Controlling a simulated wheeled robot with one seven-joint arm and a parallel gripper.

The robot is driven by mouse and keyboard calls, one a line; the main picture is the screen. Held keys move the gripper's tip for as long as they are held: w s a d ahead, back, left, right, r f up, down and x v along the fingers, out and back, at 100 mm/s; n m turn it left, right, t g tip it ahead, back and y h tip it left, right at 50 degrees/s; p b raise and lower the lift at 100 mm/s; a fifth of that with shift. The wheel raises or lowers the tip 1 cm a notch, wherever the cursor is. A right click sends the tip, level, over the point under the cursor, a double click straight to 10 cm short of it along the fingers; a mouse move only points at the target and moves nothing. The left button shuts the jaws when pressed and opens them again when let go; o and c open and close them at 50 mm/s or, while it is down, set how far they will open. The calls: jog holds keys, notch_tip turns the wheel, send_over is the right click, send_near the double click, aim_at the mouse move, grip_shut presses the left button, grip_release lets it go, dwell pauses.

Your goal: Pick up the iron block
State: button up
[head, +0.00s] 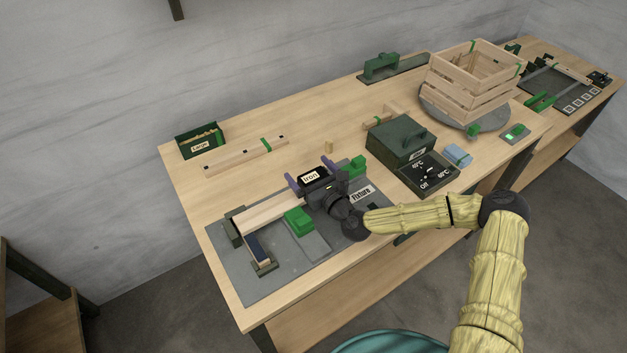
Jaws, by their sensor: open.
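The iron block (313,177) is a dark block with a white label reading "Iron". It stands at the far edge of the grey fixture board (285,262), at the middle of the head view. My gripper (311,174) is at the block, with one purple finger on the left side of it and one on the right. The fingers are apart and open. I cannot tell whether they touch the block. My wrist hides the block's near, lower part and what it rests on.
A wooden slat (265,213) lies on the fixture board beside a green clamp (299,221). A loose slat (240,157) and a "Large" box (199,142) lie behind. A dark green box (401,138), dial panel (428,172) and wooden crate (470,85) stand to the right.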

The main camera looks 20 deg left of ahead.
aim_at(310, 171)
jog(key=shift+c, duration=0.5)
jog(key=shift+r, duration=0.15)
jog(key=c, duration=1.9)
notch_tip(310, 171, up, 10)
jog(key=b, duration=0.1)
